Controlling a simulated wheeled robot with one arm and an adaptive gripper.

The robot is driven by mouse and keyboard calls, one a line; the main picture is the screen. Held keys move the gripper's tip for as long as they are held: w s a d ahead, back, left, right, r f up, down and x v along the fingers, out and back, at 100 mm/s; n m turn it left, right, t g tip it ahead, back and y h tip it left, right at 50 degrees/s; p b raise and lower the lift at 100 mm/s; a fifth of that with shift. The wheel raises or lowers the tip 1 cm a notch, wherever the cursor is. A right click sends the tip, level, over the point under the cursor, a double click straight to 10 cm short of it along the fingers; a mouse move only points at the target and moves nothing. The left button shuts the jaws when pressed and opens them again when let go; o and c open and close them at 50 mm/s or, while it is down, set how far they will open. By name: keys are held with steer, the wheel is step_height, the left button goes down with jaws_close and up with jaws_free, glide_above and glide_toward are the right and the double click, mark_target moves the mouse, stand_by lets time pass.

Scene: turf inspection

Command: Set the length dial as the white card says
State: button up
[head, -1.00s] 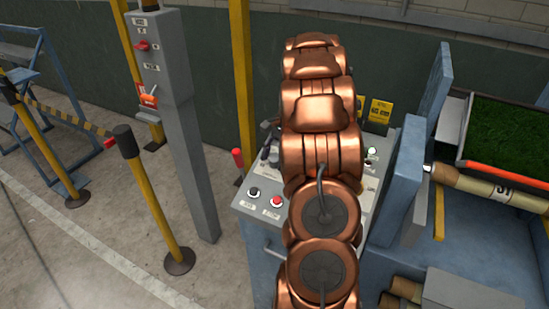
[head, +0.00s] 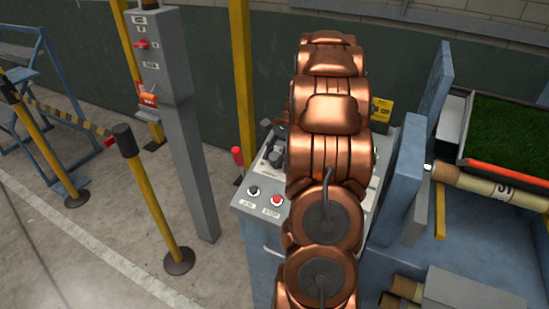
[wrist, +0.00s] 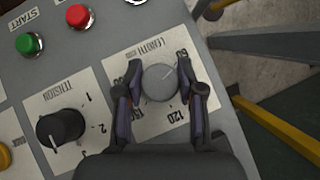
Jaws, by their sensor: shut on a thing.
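In the wrist view, the grey round length dial (wrist: 159,83) sits on a white plate printed LENGTH, with 60, 120 and 150 legible around it. Its pale pointer line slants up and right, roughly towards the 60 side. My gripper (wrist: 160,88) is shut on this dial, one dark finger on each side. In the head view my copper arm covers the dial and much of the control panel (head: 244,200). I cannot make out a white card with a setting in either current view.
A black tension dial (wrist: 60,128) lies left of the length dial. A green start button (wrist: 29,43) and a red button (wrist: 78,15) are above. A yellow sign (head: 381,110) stands behind the panel. Blue machine walls (head: 400,185) rise close on the right.

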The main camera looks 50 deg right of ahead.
steer(key=m+t+b, duration=0.1)
steer(key=m+t, duration=0.2)
steer(key=m, duration=0.1)
steer(key=shift+a, duration=0.1)
steer(key=m+t+h, duration=0.1)
steer(key=m, duration=0.2)
steer(key=shift+t+h, duration=0.4)
steer(key=shift+m+t+h, duration=0.5)
steer(key=shift+m+t, duration=0.1)
steer(key=shift+m, duration=0.3)
steer(key=o, duration=1.2)
steer(key=shift+c, duration=0.2)
steer(key=shift+s+r, duration=0.1)
steer(key=v, duration=1.1)
steer(key=shift+s+r, duration=0.3)
